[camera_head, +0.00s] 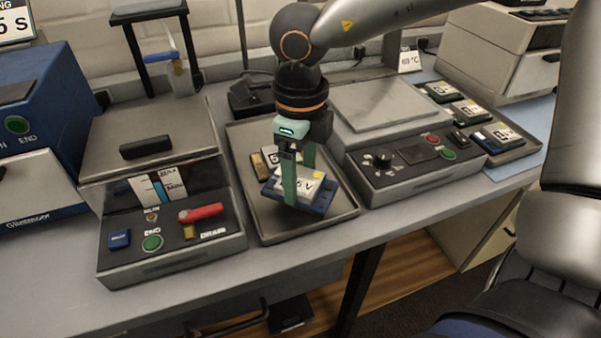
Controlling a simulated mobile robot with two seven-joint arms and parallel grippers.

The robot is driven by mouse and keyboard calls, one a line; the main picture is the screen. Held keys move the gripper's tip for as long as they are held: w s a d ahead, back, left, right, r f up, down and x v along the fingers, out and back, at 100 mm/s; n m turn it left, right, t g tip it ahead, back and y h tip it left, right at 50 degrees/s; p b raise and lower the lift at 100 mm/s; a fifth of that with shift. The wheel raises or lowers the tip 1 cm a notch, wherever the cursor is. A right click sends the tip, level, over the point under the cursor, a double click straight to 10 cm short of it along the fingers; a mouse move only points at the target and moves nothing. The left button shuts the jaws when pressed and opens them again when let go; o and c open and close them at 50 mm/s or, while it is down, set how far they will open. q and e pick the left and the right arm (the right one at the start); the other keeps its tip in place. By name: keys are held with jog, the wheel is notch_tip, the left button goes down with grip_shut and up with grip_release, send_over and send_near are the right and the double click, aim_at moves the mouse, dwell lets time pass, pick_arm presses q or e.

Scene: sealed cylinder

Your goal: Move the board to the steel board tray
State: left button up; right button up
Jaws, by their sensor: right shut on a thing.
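My right gripper (299,184) comes down from the upper right and is shut on a blue board (322,201) with a white and yellow label. The board is over the grey metal tray (282,231) in the middle of the bench. I cannot tell whether its underside touches the tray floor. Another board (258,164), with a gold part and a white label, lies in the tray behind it, partly hidden by the gripper. My left gripper is not in view.
A grey machine with a red handle (200,213) stands left of the tray. Farther right, another tray (519,152) holds several labelled boards. A blue machine (40,100) is at far left.

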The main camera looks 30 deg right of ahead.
jog(key=shift+f, duration=0.15)
jog(key=shift+f+b, duration=0.4)
jog(key=shift+b, duration=0.1)
jog(key=shift+f+b, duration=0.2)
jog(key=shift+b, duration=0.15)
jog(key=o, duration=1.3)
